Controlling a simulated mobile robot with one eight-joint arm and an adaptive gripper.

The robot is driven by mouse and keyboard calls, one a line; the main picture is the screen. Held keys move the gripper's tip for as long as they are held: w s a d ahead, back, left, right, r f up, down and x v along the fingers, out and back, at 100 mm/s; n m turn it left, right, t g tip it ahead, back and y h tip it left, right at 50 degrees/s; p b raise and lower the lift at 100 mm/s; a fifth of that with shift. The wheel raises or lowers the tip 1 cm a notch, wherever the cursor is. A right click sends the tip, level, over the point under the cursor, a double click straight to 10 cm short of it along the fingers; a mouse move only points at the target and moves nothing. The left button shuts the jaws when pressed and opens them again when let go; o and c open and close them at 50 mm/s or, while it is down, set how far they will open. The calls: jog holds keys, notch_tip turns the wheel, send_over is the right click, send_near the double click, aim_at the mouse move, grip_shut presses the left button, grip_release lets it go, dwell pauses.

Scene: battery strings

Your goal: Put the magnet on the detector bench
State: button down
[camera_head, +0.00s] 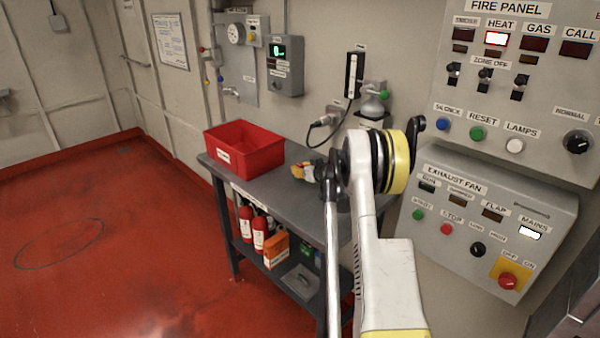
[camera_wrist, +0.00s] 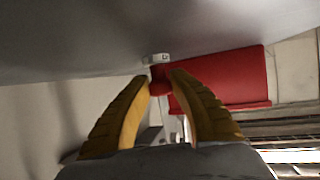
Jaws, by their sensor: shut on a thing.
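My gripper (camera_wrist: 160,82) has yellow fingers shut on a small red thing (camera_wrist: 160,75), which looks like the magnet. A small pale block with a mark (camera_wrist: 157,58) shows just beyond the fingertips; I cannot tell whether it is part of the held thing. In the head view my gripper (camera_head: 301,171) is over the grey bench (camera_head: 275,188), right of the red bin, and my arm hides the bench's right part. I take this to be the detector bench; its edge label is too small to read. Whether the held thing touches the bench top is unclear.
A red open bin (camera_head: 243,150) stands on the bench's left end. The lower shelf holds red cylinders (camera_head: 259,234) and an orange box (camera_head: 276,250). The wall behind carries a meter (camera_head: 284,65) and a flask (camera_head: 372,106). Control panels (camera_head: 485,215) stand close on the right.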

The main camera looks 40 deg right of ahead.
jog(key=shift+r, duration=0.15)
jog(key=c, duration=1.2)
grip_release()
jog(key=shift+f, duration=0.2)
